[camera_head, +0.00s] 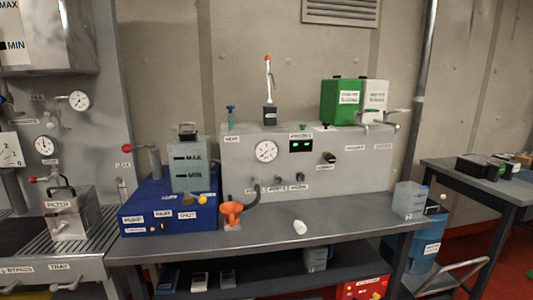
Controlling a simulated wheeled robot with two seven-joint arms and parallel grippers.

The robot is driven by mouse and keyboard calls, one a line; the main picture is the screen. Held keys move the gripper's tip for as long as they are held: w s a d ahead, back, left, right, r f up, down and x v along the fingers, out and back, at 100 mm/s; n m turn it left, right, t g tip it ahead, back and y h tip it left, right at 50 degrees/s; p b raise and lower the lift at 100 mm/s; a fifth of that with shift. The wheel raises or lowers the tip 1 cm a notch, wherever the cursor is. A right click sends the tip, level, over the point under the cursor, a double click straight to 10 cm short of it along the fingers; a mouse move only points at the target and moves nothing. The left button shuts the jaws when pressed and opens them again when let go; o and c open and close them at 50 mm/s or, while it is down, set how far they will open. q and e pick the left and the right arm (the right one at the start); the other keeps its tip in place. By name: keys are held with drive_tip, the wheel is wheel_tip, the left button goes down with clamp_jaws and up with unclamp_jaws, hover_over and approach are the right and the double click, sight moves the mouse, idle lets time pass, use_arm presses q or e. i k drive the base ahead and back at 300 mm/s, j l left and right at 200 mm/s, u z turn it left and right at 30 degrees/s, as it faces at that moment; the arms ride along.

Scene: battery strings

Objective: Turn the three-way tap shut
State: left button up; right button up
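A blue box (135,201) stands at the left end of the grey bench. Its front carries several small white labels; the right one (187,215) seems to read SHUT, and the others are hard to read. A small dark part (165,226) sits below the labels; it may be the tap handle, but its setting is too small to tell. A yellow round knob (202,199) is at the box's upper right. Neither of my grippers is in view.
A clear tank (190,172) marked MAX and MIN stands on the blue box. An orange funnel (231,209) stands just right of the box. A white piece (300,227) lies on the bench (345,223). A grey panel (350,160) with a gauge backs the bench. A clear jug (409,200) stands at the right end.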

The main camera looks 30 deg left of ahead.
sight(202, 199)
drive_tip(key=u, duration=1.45)
drive_tip(key=i+j+z, duration=0.35)
drive_tip(key=j+z, duration=0.2)
drive_tip(key=j, duration=0.2)
drive_tip(key=i+j+z, duration=0.25)
drive_tip(key=j, duration=0.2)
drive_tip(key=j+z, duration=0.25)
drive_tip(key=j, duration=0.15)
